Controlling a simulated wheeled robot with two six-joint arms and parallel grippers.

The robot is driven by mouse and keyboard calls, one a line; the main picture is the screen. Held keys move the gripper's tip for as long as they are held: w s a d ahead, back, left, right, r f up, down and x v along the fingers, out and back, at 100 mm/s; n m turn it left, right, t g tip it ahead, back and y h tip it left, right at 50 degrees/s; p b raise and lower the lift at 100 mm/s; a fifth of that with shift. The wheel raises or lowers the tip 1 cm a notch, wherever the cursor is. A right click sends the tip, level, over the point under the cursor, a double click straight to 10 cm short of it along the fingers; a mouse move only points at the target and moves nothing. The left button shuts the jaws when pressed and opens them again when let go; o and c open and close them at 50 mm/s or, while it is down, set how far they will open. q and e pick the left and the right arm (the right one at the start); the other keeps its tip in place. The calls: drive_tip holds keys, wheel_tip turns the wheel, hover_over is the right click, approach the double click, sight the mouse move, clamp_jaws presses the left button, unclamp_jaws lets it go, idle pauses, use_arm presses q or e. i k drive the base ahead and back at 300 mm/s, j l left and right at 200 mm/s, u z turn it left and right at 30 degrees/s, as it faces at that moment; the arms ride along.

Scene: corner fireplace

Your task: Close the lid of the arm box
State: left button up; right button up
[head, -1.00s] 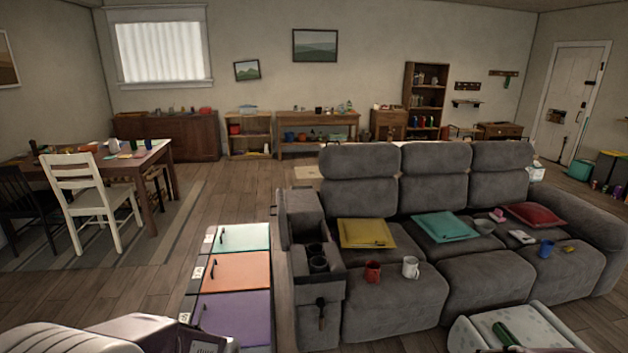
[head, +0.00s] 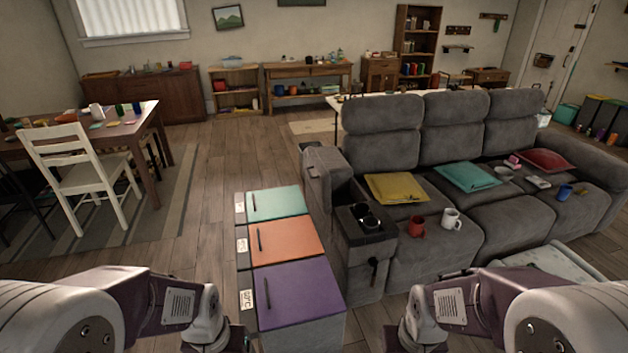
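The arm box is the grey left arm (head: 358,262) of the sofa. Its front top has two dark cup holders (head: 366,220), and a dark handle-like piece hangs on its side. Behind the cup holders, a grey padded part that looks like the raised lid (head: 322,168) stands up, with a dark gap beside it; the box's inside is hidden. My left and right arms come in at the lower corners, apart from the arm box. Their grippers are cut off by the bottom edge.
A row of teal, orange and purple-topped cabinets (head: 300,297) stands just left of the arm box. A red mug (head: 416,227), a white mug (head: 451,219) and cushions lie on the sofa (head: 500,238). Open wood floor (head: 205,200) lies to the left.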

sight(319, 178)
drive_tip(key=l, duration=0.4)
drive_tip(key=i+l, duration=0.15)
drive_tip(key=l, duration=0.3)
drive_tip(key=i+l, duration=0.1)
drive_tip(key=l, duration=0.2)
drive_tip(key=i+l+u, duration=0.1)
drive_tip(key=l, duration=0.25)
drive_tip(key=i+l, duration=0.15)
drive_tip(key=l, duration=0.2)
drive_tip(key=i+l+u, duration=0.1)
drive_tip(key=l, duration=0.2)
drive_tip(key=i+l, duration=0.15)
drive_tip(key=i, duration=0.35)
drive_tip(key=i+l+u, duration=0.1)
drive_tip(key=i, duration=0.45)
drive_tip(key=i+l+u, duration=0.1)
drive_tip(key=i, duration=0.4)
drive_tip(key=l, duration=0.1)
